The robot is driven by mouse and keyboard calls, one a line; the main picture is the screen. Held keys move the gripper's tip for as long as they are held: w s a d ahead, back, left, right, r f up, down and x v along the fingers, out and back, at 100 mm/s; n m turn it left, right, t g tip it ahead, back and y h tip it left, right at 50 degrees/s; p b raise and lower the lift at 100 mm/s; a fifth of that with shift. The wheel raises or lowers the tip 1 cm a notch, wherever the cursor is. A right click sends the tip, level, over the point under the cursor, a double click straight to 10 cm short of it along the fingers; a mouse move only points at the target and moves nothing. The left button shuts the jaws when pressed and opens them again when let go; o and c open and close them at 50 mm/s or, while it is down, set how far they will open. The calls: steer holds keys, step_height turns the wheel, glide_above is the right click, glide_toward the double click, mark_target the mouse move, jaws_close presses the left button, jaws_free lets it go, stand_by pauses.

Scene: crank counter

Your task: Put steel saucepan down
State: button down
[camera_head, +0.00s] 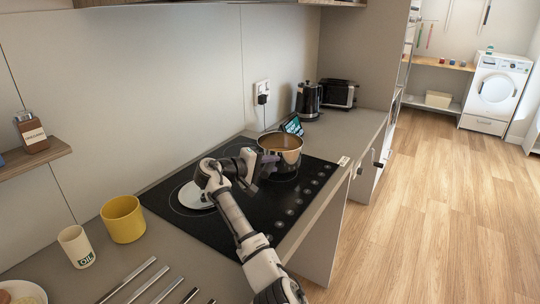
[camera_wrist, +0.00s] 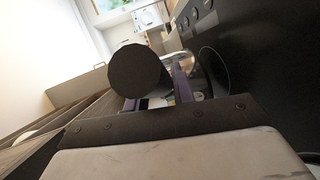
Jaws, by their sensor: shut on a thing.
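The steel saucepan (camera_head: 289,158) is at the far end of the black hob (camera_head: 240,222), upright, with a warm brownish interior. Whether its base touches the glass or is slightly above it, I cannot tell. My gripper (camera_head: 264,167) is beside the pan on its left and shut on its handle. In the wrist view the dark round handle end (camera_wrist: 140,72) stands between the purple fingers of my gripper (camera_wrist: 157,95). The shiny pan wall (camera_wrist: 212,72) shows behind it, partly hidden by the handle and fingers.
A pale round disc (camera_head: 190,197) lies on the hob, partly behind my arm.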

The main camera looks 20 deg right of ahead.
steer(key=shift+f+p, duration=0.55)
steer(key=shift+f, duration=1.3)
steer(key=c, duration=1.6)
jaws_free()
steer(key=shift+f, duration=0.25)
steer(key=o, duration=0.4)
steer(key=shift+r, duration=0.1)
steer(key=p+v, duration=0.2)
steer(key=v, duration=1)
